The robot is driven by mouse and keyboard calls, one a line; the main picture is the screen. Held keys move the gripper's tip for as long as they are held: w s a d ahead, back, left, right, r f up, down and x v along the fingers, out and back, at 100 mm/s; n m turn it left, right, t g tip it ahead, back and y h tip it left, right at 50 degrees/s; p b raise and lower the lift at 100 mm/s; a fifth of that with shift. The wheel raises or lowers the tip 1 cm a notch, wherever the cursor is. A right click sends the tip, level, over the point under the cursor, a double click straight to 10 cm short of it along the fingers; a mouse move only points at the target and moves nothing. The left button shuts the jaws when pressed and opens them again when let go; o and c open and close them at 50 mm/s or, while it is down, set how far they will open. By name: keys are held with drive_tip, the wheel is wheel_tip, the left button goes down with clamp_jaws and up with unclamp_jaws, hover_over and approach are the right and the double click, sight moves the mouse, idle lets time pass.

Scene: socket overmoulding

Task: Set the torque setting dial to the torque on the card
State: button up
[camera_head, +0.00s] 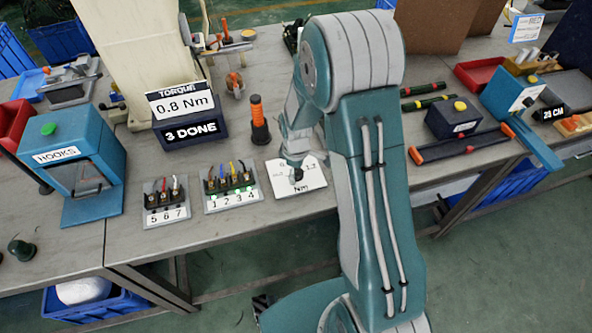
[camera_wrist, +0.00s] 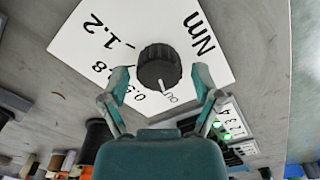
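The torque card (camera_head: 182,103) in the head view reads "TORQUE 0.8 Nm". The dial is a black ribbed knob (camera_wrist: 158,60) on a white plate (camera_wrist: 92,40) marked "Nm", with "1.2" and "0.8" legible; the smaller numbers are partly hidden or hard to read. Its white pointer line faces the bottom of the wrist view, towards the low numbers and away from "0.8". In the head view the plate (camera_head: 312,180) lies on the bench. My gripper (camera_wrist: 160,80) is open, one finger on each side of the knob, with visible gaps. Whether the fingertips are level with the knob is unclear.
Left of the plate stand two terminal blocks, numbered 1 to 4 (camera_head: 232,198) and 5 to 7 (camera_head: 167,213). An orange-handled tool (camera_head: 257,120) stands upright behind. A "3 DONE" box (camera_head: 190,132) sits under the card. A blue HOOKS box (camera_head: 70,160) stands left.

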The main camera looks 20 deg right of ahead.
drive_tip(key=c, duration=0.7)
drive_tip(key=shift+m, duration=0.3)
drive_tip(key=m, duration=0.3)
drive_tip(key=shift+d+m, duration=0.1)
drive_tip(key=shift+m, duration=0.3)
drive_tip(key=m, duration=0.4)
drive_tip(key=shift+s+f, duration=0.1)
drive_tip(key=m, duration=0.9)
drive_tip(key=shift+s, duration=0.1)
drive_tip(key=shift+m, duration=0.3)
